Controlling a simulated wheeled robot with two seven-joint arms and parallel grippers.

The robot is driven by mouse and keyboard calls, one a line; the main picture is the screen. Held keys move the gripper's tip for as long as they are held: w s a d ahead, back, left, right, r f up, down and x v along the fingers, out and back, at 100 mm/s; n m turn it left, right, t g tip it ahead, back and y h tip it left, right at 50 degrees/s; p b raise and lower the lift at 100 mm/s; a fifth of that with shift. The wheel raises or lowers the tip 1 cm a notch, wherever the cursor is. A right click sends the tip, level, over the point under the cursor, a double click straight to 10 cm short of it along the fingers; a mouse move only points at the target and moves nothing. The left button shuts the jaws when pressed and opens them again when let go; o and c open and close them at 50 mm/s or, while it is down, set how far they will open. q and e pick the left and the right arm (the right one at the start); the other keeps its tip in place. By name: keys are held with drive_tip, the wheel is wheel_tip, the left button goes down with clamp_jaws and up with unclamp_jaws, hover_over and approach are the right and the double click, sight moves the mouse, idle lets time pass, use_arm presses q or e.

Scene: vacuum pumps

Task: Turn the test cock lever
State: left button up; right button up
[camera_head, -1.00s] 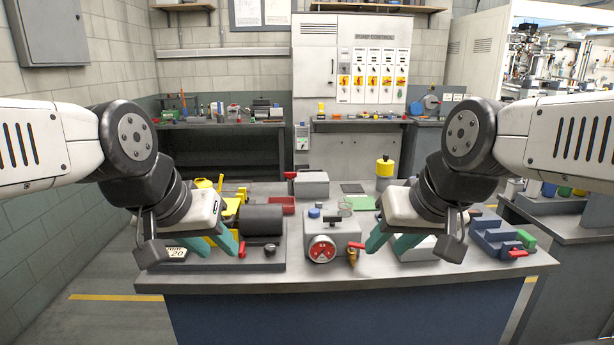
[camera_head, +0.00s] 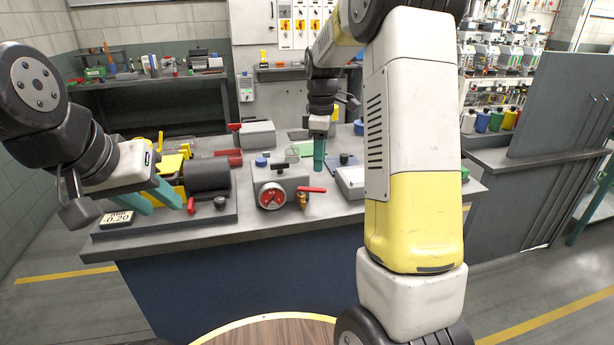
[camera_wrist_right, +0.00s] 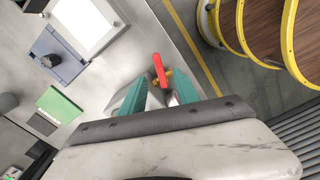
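The test cock has a red lever (camera_head: 312,190) on a brass body (camera_head: 302,201), at the front right corner of the grey pump block (camera_head: 284,181). In the head view the lever points right, roughly level. My right gripper (camera_head: 319,171) points down behind and above the lever, apart from it. In the right wrist view the red lever (camera_wrist_right: 159,69) shows beyond and between the two teal fingers (camera_wrist_right: 161,84), which are open and empty. My left gripper (camera_head: 163,209) is open and empty over the left of the bench, near the display reading -0.20 (camera_head: 117,218).
A dark cylinder (camera_head: 208,174) lies on the left. A white-topped tray (camera_head: 350,181) and a blue fixture (camera_head: 343,161) stand to the right. The bench front edge (camera_head: 290,222) is close to the lever.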

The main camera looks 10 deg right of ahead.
sight(319, 189)
drive_tip(key=shift+w+f, duration=0.25)
drive_tip(key=shift+f, duration=0.45)
wheel_tip(319, 189, down, 7)
drive_tip(key=shift+f, duration=0.1)
drive_tip(key=shift+c, duration=0.3)
clamp_jaws()
idle(0.8)
